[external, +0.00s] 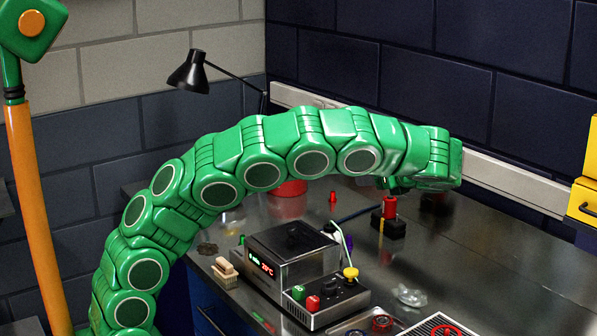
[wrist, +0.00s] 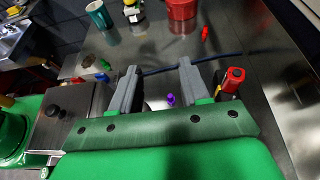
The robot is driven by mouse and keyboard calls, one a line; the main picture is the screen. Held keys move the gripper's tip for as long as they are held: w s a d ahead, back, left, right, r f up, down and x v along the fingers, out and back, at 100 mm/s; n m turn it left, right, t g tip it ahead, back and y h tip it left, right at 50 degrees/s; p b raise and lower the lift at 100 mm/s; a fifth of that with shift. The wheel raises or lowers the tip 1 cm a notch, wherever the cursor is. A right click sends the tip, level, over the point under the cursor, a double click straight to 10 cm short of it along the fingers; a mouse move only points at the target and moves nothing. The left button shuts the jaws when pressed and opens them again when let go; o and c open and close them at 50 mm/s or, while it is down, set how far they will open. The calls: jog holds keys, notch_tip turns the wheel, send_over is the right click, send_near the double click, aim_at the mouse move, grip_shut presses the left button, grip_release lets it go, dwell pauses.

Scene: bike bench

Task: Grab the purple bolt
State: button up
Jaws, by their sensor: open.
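The purple bolt (wrist: 171,99) shows in the wrist view as a small purple piece standing on the metal bench, in the gap between my fingers and nearer the right one. Whether the fingers are down at the bolt's height I cannot tell. In the external view my gripper (external: 400,184) hangs at the arm's end over the back of the bench, mostly hidden by my green wrist.
A red cylinder (wrist: 232,80) is close beside the right finger; it also shows on a black block (external: 390,226). A small red piece (wrist: 205,33), a red container (wrist: 182,10) and a dark cable (wrist: 160,69) lie beyond. A metal device (external: 297,262) stands in front.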

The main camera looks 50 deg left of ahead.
send_near(350, 238)
jog(key=x, duration=0.3)
jog(key=shift+w+r, duration=0.2)
jog(key=shift+r, duration=0.05)
jog(key=shift+a+f, duration=0.15)
jog(key=shift+f, duration=0.05)
jog(key=shift+x, duration=3.75)
jog(key=shift+f, duration=0.1)
grip_shut()
